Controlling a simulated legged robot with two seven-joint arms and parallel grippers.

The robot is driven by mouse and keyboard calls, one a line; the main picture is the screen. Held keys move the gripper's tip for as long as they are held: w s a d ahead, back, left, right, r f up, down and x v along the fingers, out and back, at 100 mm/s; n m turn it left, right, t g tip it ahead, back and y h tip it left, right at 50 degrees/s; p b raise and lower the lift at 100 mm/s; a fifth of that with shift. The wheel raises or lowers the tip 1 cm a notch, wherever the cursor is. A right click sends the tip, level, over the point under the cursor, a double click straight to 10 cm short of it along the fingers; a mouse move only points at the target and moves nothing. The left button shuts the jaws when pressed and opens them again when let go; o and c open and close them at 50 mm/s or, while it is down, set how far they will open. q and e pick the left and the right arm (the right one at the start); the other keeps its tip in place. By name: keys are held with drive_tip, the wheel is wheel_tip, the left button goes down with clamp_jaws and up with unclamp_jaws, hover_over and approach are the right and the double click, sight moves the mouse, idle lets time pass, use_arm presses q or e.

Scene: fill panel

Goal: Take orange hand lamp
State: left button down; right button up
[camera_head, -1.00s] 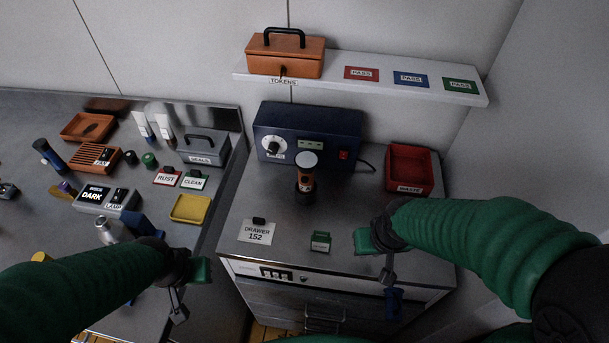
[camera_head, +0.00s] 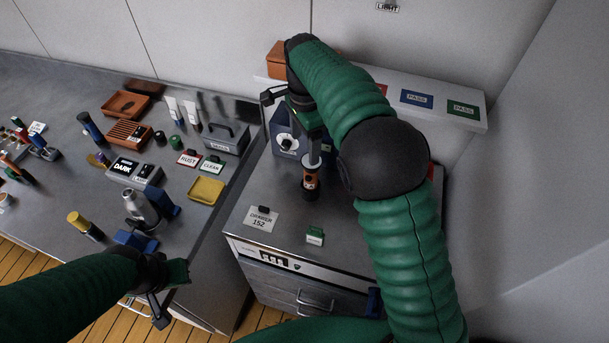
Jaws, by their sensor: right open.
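The orange hand lamp (camera_head: 311,180) stands upright on the grey cabinet top (camera_head: 345,235), with a dark base and a pale head. My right arm reaches over the cabinet from the right. My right gripper (camera_head: 298,112) is open and empty, above and behind the lamp in the picture, close to its head; I cannot tell whether they touch. My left gripper (camera_head: 170,288) is at the lower left, in front of the bench, away from the lamp; its jaw state is unclear.
A blue box with a dial (camera_head: 287,142) stands behind the lamp, partly hidden by my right arm. A shelf (camera_head: 470,122) with pass cards is above. The left bench (camera_head: 60,85) holds many items.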

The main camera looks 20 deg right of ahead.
sight(310, 171)
drive_tip(key=f, duration=0.2)
drive_tip(key=d+f, duration=0.1)
drive_tip(key=f, duration=0.2)
drive_tip(key=d+f, duration=0.1)
drive_tip(key=f, duration=0.2)
drive_tip(key=shift+d+f+p, duration=0.15)
drive_tip(key=shift+d+p, duration=0.1)
drive_tip(key=shift+p, duration=0.1)
drive_tip(key=f, duration=0.2)
drive_tip(key=f+p, duration=0.1)
drive_tip(key=f, duration=0.1)
drive_tip(key=shift+a, duration=0.25)
drive_tip(key=shift+w+a+f, duration=0.1)
drive_tip(key=shift+a+f, duration=0.2)
drive_tip(key=shift+d, duration=0.5)
drive_tip(key=c, duration=1)
drive_tip(key=shift+a, duration=0.15)
drive_tip(key=c, duration=0.7)
use_arm(q)
drive_tip(key=shift+d+r, duration=0.25)
drive_tip(key=shift+r, duration=0.25)
drive_tip(key=shift+d+r, duration=0.25)
drive_tip(key=shift+r, duration=0.25)
use_arm(e)
drive_tip(key=shift+a, duration=0.15)
